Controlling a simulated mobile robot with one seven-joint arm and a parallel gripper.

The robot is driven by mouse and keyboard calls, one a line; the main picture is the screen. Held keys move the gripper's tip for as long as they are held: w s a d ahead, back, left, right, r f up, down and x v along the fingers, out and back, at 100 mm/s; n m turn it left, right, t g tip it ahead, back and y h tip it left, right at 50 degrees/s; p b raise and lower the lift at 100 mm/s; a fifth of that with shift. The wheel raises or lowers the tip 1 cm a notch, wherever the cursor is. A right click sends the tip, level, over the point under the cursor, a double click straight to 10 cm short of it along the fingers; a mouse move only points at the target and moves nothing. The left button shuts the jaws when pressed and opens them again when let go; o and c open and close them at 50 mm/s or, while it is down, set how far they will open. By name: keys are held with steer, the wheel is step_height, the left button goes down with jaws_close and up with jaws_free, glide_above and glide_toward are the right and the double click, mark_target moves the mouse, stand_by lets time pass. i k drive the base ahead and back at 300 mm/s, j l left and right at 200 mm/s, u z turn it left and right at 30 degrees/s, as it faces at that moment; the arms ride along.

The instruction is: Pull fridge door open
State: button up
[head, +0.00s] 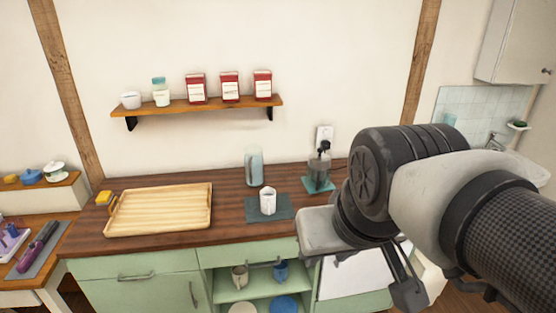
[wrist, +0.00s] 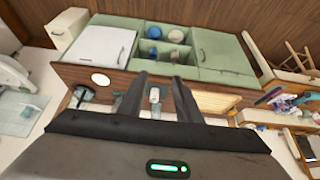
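A white door panel (head: 352,278), which looks like the fridge front, is set in the green counter unit and partly hidden behind my arm in the head view. In the wrist view the white panel (wrist: 103,47) looks shut, with a dark handle near its edge. My gripper (wrist: 158,80) is open, its two dark fingers apart with nothing held between them. It is above and in front of the counter, apart from the white door. In the head view my arm comes in from the right and hides part of the counter's right end.
The wooden counter (head: 230,187) carries a wooden tray (head: 160,210), a white cup (head: 268,201), a glass jar (head: 254,168) and a coffee grinder (head: 319,165). Open green shelves (head: 262,290) hold mugs and plates. A wall shelf (head: 200,107) holds red tins.

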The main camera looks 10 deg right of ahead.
mark_target(367, 270)
steer(key=i+l, duration=0.7)
steer(key=i, duration=0.2)
steer(key=j, duration=0.1)
steer(key=i+z, duration=0.05)
